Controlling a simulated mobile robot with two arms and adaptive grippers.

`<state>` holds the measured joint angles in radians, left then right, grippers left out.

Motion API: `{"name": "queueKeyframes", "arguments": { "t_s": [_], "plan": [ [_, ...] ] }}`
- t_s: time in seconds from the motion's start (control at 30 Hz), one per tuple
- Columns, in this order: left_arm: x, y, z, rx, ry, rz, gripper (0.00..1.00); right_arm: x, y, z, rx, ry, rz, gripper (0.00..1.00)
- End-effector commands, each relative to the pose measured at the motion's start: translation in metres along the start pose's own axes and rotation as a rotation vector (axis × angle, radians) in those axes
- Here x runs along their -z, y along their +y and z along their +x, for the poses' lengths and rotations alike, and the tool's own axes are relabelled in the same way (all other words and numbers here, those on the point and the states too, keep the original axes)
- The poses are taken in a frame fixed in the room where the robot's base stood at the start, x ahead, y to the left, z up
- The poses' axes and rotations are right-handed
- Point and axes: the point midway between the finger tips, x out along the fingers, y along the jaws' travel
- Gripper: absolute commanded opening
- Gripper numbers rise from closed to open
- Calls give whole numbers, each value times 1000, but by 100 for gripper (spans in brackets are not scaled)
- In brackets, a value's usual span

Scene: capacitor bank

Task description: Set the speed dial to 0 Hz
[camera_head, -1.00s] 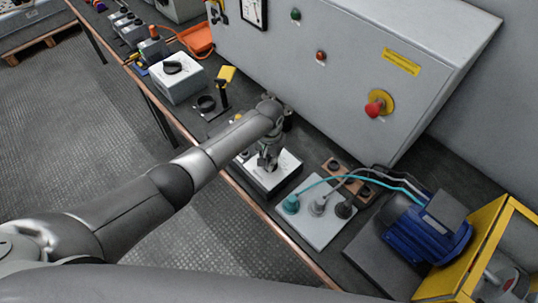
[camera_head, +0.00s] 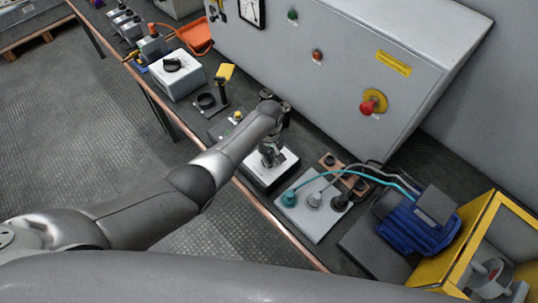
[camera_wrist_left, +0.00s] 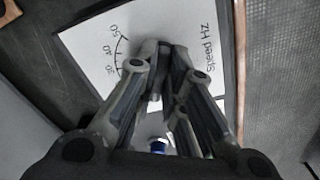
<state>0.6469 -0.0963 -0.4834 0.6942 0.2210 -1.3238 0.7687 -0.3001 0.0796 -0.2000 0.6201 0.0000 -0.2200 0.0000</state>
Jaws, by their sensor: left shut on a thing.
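The speed dial box (camera_head: 262,177), a white-topped box with dark sides, sits on the bench in the middle of the head view. In the left wrist view its white face (camera_wrist_left: 95,35) shows a printed scale with 30, 40 and 50 and the words "Speed Hz". My left gripper (camera_head: 271,160) points down over this face. In the left wrist view its fingers (camera_wrist_left: 163,62) are closed on the dial knob, which they mostly hide. The knob's pointer and the low end of the scale are hidden, so I cannot read the setting. My right gripper is not in view.
A white plate (camera_head: 312,220) with cable plugs and a blue motor (camera_head: 418,226) stand to the right. A grey cabinet (camera_head: 330,70) with a red stop button (camera_head: 368,106) rises behind. Another dial box (camera_head: 177,76) and a yellow-handled switch (camera_head: 223,75) stand to the left.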

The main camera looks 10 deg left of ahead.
Motion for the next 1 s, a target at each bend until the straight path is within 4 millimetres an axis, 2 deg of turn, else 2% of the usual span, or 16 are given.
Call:
{"name": "queueKeyframes", "arguments": {
  "t_s": [0.53,0.57,0.7,1.0],
  "plan": [
    [2,1,-2,-4,5,-27,0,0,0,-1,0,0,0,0],
    [2,1,-2,-4,5,-27,15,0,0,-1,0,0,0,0],
    [2,1,-1,-3,4,-25,32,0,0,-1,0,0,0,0],
    [1,0,-1,-1,2,-23,32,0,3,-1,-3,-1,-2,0]
  ]
}}
